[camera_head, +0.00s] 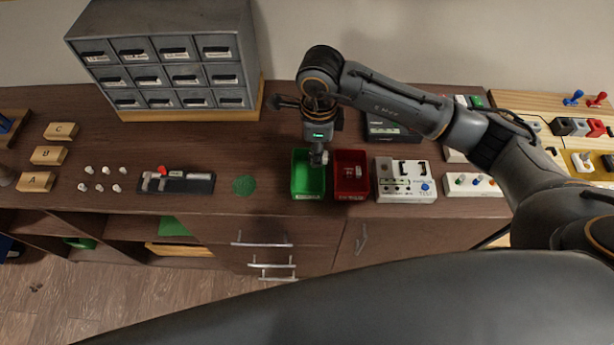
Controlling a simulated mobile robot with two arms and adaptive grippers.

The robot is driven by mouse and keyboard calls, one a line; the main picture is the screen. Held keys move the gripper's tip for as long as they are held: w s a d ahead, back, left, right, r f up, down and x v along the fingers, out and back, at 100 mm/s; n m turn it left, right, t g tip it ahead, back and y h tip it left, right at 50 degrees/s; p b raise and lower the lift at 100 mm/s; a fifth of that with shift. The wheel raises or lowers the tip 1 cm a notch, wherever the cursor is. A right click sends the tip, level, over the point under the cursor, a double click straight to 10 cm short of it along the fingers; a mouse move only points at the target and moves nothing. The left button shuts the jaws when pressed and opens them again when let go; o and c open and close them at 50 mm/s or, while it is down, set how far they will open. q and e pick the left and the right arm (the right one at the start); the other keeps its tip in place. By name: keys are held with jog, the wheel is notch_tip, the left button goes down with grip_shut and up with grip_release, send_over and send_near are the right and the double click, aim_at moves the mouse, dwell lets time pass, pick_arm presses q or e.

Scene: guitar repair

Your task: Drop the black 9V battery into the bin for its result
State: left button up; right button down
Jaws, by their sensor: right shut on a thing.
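My right gripper (318,158) points down over the green bin (308,193), near its right side and the red bin. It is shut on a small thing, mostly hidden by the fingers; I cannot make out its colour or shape. The green bin stands open on the bench, and the red bin (352,193) stands close on its right. I cannot read the bin labels. A small black block (562,126) sits among grey and red blocks at the far right; I cannot tell whether it is a battery. My left gripper is not in view.
A white test box (405,195) stands right of the red bin. A grey drawer cabinet (165,60) stands at the back left. A green round mat (244,185) and a black tool tray (195,186) lie left of the bins. The bench front edge is close.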

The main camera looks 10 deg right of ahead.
jog(key=shift+a+f+b, duration=0.2)
jog(key=shift+f+b, duration=0.25)
jog(key=shift+f, duration=1.25)
jog(key=c, duration=1.1)
grip_release()
jog(key=shift+o, duration=0.2)
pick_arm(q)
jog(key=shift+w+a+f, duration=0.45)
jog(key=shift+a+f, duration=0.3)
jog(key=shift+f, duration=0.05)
pick_arm(e)
notch_tip(320, 180, up, 12)
